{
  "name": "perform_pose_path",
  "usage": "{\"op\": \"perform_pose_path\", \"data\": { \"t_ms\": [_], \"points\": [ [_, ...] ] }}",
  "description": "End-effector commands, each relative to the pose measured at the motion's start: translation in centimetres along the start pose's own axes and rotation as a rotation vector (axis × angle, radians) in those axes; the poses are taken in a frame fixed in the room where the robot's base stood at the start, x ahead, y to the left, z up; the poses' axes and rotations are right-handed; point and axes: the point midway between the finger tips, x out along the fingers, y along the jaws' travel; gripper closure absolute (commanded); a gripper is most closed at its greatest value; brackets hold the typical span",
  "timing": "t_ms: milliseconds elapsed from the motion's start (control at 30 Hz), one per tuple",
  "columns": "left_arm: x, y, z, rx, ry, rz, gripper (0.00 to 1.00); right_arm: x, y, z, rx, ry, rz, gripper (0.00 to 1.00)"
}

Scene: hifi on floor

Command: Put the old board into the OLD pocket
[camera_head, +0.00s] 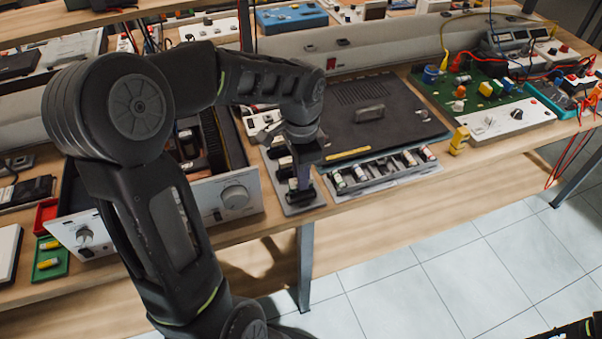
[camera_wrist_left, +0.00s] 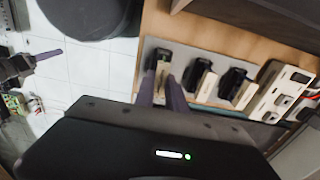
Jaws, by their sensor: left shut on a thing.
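My left gripper (camera_head: 301,187) points down over the front end of a grey pocket strip (camera_head: 279,178) on the bench, beside the open amplifier. In the left wrist view its two purple fingers (camera_wrist_left: 161,92) stand on either side of the end black pocket with its tan front plate. The gripper is shut on the old board, which is mostly hidden between the fingers and the pocket; I cannot tell how deep it sits. Two more black pockets (camera_wrist_left: 198,73) with tan plates are alongside; their lettering is unreadable. My right gripper (camera_wrist_left: 44,57) shows partly, away over the floor.
The open amplifier (camera_head: 236,197) stands left of the strip. A dark lid panel (camera_head: 375,125) and a grey tray (camera_head: 400,181) of small cylinders are close on the right. A yellow clip (camera_head: 459,140) and a green circuit board (camera_head: 470,95) are farther right. Tiled floor lies in front.

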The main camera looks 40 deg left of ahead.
Motion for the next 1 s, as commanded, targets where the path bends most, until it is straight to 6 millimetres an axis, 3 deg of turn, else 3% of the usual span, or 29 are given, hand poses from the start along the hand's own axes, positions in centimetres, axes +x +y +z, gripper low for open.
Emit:
{"op": "perform_pose_path", "data": {
  "t_ms": [1000],
  "points": [
    [1.3,0.0,0.0,0.000,0.000,0.000,1.00,0.9,0.3,0.0,0.000,0.000,0.000,0.51]
  ]
}}
